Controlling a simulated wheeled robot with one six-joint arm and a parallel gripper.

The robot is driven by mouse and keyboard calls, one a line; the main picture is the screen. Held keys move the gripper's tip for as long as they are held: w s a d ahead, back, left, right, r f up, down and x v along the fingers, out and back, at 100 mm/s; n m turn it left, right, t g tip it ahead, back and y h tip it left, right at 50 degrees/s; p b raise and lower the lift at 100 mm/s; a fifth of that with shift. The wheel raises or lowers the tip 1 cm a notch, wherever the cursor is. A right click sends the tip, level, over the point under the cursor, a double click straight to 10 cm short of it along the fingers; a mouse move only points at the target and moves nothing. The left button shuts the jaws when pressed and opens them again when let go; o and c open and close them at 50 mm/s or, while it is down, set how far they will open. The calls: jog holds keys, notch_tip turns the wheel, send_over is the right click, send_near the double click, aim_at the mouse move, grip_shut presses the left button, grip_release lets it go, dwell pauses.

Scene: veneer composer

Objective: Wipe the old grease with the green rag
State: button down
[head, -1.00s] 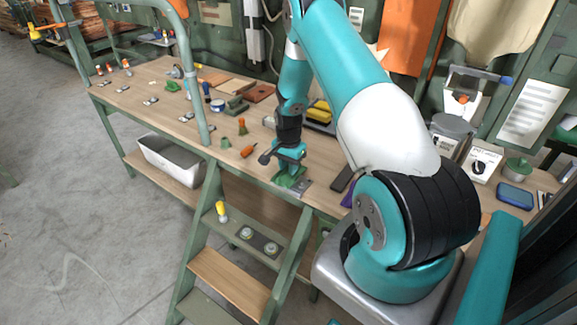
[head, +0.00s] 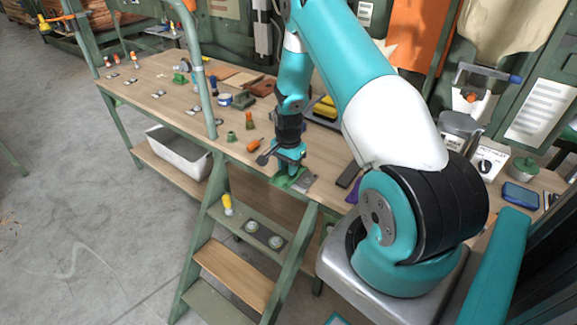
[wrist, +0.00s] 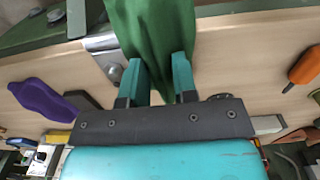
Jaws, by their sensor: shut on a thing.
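My gripper (head: 290,163) is shut on the green rag (head: 287,181) near the front edge of the wooden bench. In the wrist view, the two teal fingers (wrist: 157,78) pinch the rag (wrist: 150,28). The cloth spreads away from the fingertips toward the bench's edge and the green frame. A grey metal plate (head: 304,183) lies right beside the rag; it also shows in the wrist view (wrist: 105,44), with a round bolt-like knob on it. I cannot make out the old grease in either view; the rag and gripper cover part of that spot.
A purple item (wrist: 48,102) and an orange-handled tool (wrist: 305,66) lie on the bench on either side of my gripper. A black-handled tool (head: 266,155) is close to it. A step ladder (head: 232,275) stands in front. The bench (head: 150,85) has bare patches toward the left.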

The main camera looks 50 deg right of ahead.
notch_tip(320, 180, up, 7)
jog(key=p, duration=0.4)
jog(key=shift+f, duration=0.15)
